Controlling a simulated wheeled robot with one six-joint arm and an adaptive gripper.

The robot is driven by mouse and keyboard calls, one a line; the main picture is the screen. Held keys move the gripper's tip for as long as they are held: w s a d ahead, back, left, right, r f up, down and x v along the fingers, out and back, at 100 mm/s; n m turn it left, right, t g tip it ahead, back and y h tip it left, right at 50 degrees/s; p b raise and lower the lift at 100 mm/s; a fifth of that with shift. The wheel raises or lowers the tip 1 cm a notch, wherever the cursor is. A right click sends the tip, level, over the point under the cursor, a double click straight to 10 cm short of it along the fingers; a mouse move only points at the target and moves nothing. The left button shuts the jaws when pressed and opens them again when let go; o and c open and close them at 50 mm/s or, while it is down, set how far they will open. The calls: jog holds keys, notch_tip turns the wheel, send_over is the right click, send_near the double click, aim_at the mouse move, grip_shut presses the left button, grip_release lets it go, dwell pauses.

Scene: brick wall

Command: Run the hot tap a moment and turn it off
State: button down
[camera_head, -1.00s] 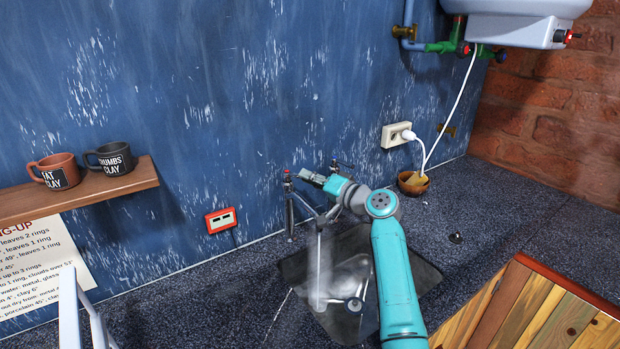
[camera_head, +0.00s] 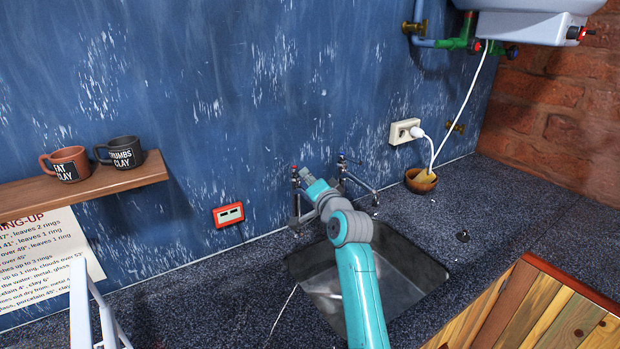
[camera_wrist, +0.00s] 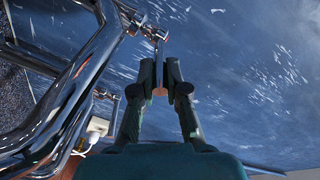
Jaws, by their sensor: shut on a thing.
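The hot tap (camera_head: 296,200) stands at the back left of the sink, with a red mark on top. My gripper (camera_head: 305,174) is at its top in the head view. In the wrist view, my gripper (camera_wrist: 161,62) has its two fingers close together on either side of the tap's thin chrome lever (camera_wrist: 155,40), shut on it. A rounded pinkish end shows between the fingers. A large chrome pipe (camera_wrist: 75,85) fills the left of the wrist view. No water stream shows in the head view; my arm covers part of the spout and sink.
The steel sink (camera_head: 420,268) is set in the dark speckled counter. A blue-marked tap (camera_head: 343,165) stands to the right. A wall socket (camera_head: 405,131) and a small bowl (camera_head: 421,181) are further right. Two mugs sit on a wooden shelf (camera_head: 90,195) at left.

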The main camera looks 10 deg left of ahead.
dwell(0.4)
jog(key=c, duration=1.2)
grip_release()
jog(key=v, duration=1.2)
jog(key=shift+s, duration=0.15)
